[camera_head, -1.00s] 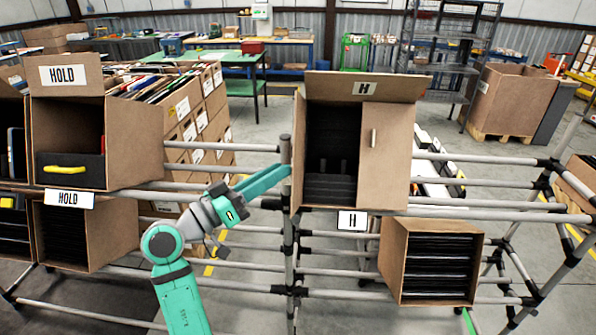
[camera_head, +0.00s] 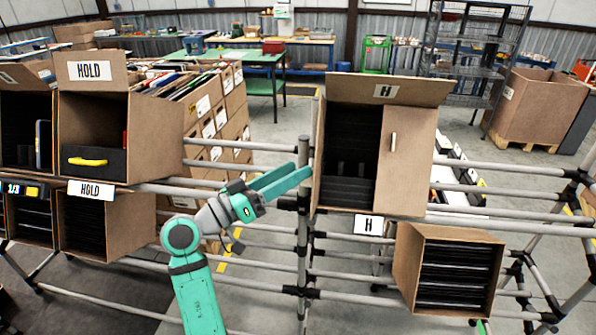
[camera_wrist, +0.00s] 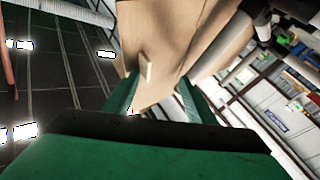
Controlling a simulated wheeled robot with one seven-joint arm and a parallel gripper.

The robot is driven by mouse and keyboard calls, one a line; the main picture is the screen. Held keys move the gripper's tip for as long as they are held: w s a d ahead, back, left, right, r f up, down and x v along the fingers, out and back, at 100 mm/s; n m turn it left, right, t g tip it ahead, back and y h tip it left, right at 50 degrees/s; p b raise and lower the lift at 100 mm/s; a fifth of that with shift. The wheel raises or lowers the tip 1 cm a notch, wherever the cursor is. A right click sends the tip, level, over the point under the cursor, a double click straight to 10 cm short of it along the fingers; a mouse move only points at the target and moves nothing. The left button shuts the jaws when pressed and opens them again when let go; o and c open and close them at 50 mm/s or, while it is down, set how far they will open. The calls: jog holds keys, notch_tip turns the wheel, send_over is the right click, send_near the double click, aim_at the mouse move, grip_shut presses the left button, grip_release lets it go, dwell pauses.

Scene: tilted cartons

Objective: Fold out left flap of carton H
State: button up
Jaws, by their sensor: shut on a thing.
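Carton H (camera_head: 408,160) is a tilted brown box on the pipe rack. Its top flap (camera_head: 420,92), marked H, stands up, and its right flap with a pale tab (camera_head: 393,142) covers the right part of the dark opening. The left flap (camera_head: 317,150) shows only as a thin brown edge at the carton's left side. My green gripper (camera_head: 308,172) reaches that edge from the left and is shut on the flap. In the wrist view, a brown panel (camera_wrist: 175,45) with a pale tab (camera_wrist: 146,70) lies between the fingers (camera_wrist: 158,84); the exact contact is hard to see.
The HOLD carton (camera_head: 155,135) stands left of my arm, with another carton below it. A dark-filled carton (camera_head: 408,275) sits below right of carton H. A rack post (camera_head: 303,230) stands just below my gripper, with rails (camera_head: 250,146) behind the arm.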

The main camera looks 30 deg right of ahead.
jog(key=shift+w+d+f, duration=0.1)
jog(key=shift+w+f, duration=0.05)
jog(key=shift+f, duration=0.3)
jog(key=shift+c, duration=0.2)
jog(key=shift+a+f, duration=0.15)
jog(key=shift+a, duration=0.35)
jog(key=shift+c, duration=1.1)
jog(key=a, duration=1)
jog(key=shift+s+f, duration=0.4)
